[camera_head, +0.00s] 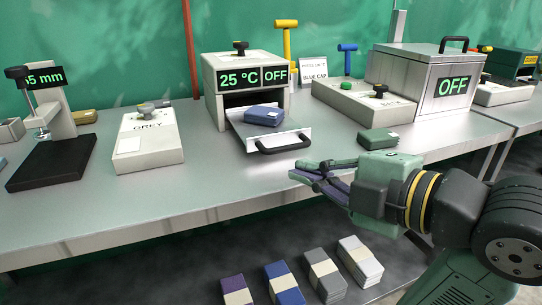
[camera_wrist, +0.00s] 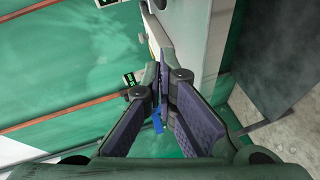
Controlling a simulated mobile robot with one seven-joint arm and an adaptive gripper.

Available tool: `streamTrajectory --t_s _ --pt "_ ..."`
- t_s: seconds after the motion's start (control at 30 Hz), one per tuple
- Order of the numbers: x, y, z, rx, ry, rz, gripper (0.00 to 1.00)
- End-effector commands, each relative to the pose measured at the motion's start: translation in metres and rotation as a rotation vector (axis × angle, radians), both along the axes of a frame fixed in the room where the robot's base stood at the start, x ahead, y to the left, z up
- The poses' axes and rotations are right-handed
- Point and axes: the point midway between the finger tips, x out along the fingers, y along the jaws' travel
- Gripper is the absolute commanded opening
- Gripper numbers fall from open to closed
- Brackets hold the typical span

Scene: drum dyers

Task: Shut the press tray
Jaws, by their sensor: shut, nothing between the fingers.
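The press (camera_head: 245,85) is a pale box with a display reading "25 °C OFF" and a dark knob on top. Its metal tray (camera_head: 290,131) is pulled out of the front opening, with a black handle (camera_head: 283,144) at its front edge. A blue block (camera_head: 264,115) with a small label lies on the tray. My gripper (camera_head: 298,172) is shut and empty, in front of the tray and a little right of its handle, apart from it. The wrist view shows its fingers (camera_wrist: 161,78) closed together; I cannot make out the tray there.
A grey-lidded box (camera_head: 425,80) reading "OFF" stands right of the press. A green block (camera_head: 378,138) lies on the bench near my gripper. A pale "GREY" box (camera_head: 147,140) and a gauge stand (camera_head: 52,160) are at left. Several wrapped stacks lie on the lower shelf (camera_head: 190,265).

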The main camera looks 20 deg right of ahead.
Motion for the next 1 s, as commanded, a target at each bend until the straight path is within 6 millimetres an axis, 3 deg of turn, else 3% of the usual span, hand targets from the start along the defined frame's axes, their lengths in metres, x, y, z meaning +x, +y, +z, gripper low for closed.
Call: streamTrajectory --t_s 0.43,0.6,1.0 --pt "0.082 0.036 -0.019 0.006 0.002 0.005 0.00" --pt "0.104 0.026 -0.028 0.007 0.003 0.001 0.00" --pt "0.117 0.020 -0.033 0.004 0.001 0.001 0.00"
